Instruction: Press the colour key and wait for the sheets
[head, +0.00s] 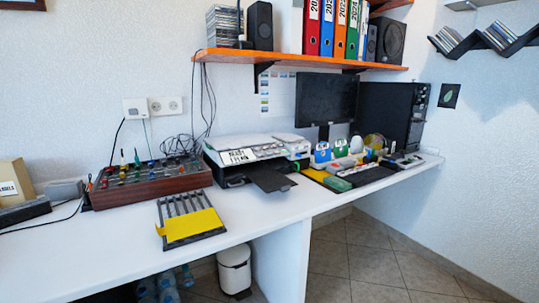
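A white and grey printer (222,146) stands on the long white desk, near the middle of the head view. Its control panel faces the front, but the keys are too small for me to tell which one is the colour key. A dark tray (268,178) sticks out from the printer's front, and I see no white sheets on it. A small green patch lies by the tray's right side. Neither of my grippers is in view.
A wooden-sided mixer (150,184) stands left of the printer. A dark rack with a yellow piece (188,226) lies in front. Right of the printer are small boxes, a keyboard (367,176), a monitor (328,99) and a black computer case (388,110). An orange shelf (290,60) hangs above. The desk's front left is clear.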

